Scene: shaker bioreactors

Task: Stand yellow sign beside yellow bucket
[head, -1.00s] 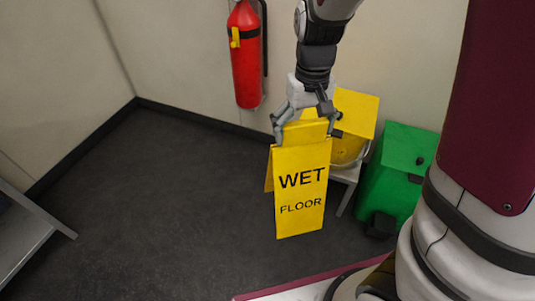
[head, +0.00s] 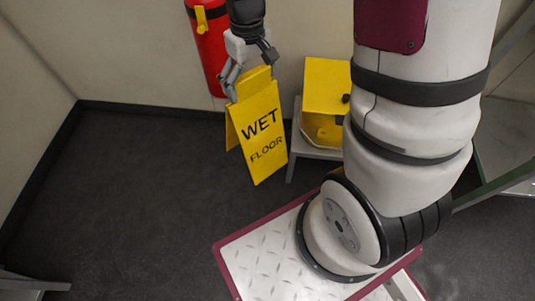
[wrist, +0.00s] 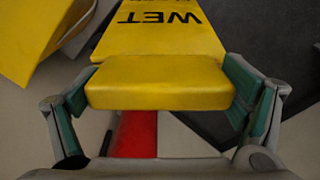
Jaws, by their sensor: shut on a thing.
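The yellow wet floor sign (head: 259,135) is an A-frame with its two panels slightly apart. My gripper (head: 250,80) is shut on the top of the sign, with a finger on each side. In the wrist view the sign's top block (wrist: 155,85) sits between the two finger pads of my gripper (wrist: 158,95). The sign hangs slightly tilted; whether its lower edge touches the floor I cannot tell. The yellow bucket (head: 327,90) stands on a low grey stand just right of the sign, partly hidden by my arm. A yellow edge, likely the bucket, shows in the wrist view (wrist: 35,40).
A red fire extinguisher (head: 208,45) hangs on the wall behind the sign. The low grey stand (head: 312,150) is close on the right. Dark floor (head: 140,190) to the left is clear. A grey shelf edge (head: 30,282) shows at lower left.

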